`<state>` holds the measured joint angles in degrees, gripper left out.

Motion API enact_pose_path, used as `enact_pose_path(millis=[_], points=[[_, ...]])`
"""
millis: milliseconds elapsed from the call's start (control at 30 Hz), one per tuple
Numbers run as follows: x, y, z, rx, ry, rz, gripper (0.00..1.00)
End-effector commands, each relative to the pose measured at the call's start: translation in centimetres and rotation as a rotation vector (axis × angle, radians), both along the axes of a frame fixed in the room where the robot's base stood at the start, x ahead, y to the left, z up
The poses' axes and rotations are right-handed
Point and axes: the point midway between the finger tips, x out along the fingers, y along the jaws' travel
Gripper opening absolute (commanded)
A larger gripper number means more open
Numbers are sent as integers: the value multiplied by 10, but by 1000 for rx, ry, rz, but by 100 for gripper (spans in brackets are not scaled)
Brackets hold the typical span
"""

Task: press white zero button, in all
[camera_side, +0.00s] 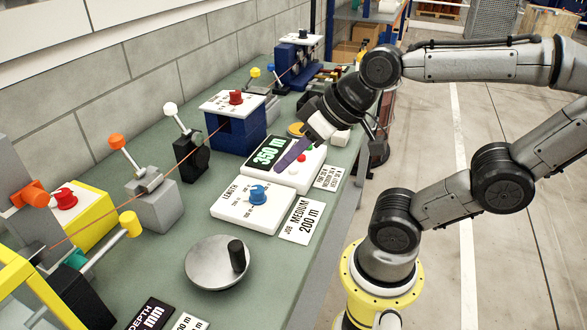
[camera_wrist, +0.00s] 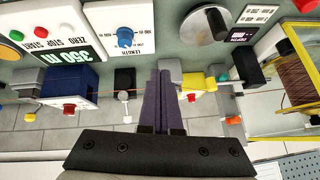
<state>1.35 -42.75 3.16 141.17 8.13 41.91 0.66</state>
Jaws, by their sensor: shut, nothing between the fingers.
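The counter box (camera_side: 287,181) has a black display reading 350 m and a row of buttons on top. The white zero button (camera_side: 293,172) is the nearest of the row in the side view. In the wrist view the zero button (camera_wrist: 65,28) sits beside the ZERO label, with a red stop button (camera_wrist: 41,31) and a green start button (camera_wrist: 17,35) to its left. My gripper (camera_side: 279,169) is shut and empty, its purple fingers slanting down over the box between display and buttons. It also shows in the wrist view (camera_wrist: 165,75). Whether the fingertips touch the box cannot be told.
A white LENGTH box with a blue knob (camera_side: 258,195) stands in front of the counter. A blue block with a red knob (camera_side: 236,97) stands behind it. Job cards (camera_side: 301,221) lie at the bench's right edge. A grey crank disc (camera_side: 217,262) is nearer the camera.

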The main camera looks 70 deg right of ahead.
Motion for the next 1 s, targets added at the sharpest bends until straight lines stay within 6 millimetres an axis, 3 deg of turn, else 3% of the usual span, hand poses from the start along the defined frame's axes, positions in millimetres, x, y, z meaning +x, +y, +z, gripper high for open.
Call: enact_pose_path(millis=[167,367,500,633,800,1000], points=[[42,-24,6,162,-97,-250,0],[68,-83,0,286,-183,-577,0],[68,-127,-11,333,-214,-778,0],[59,-153,-22,350,-209,-890,0],[50,-168,-28,347,-202,-952,0],[48,-170,-28,346,-205,-960,0]])
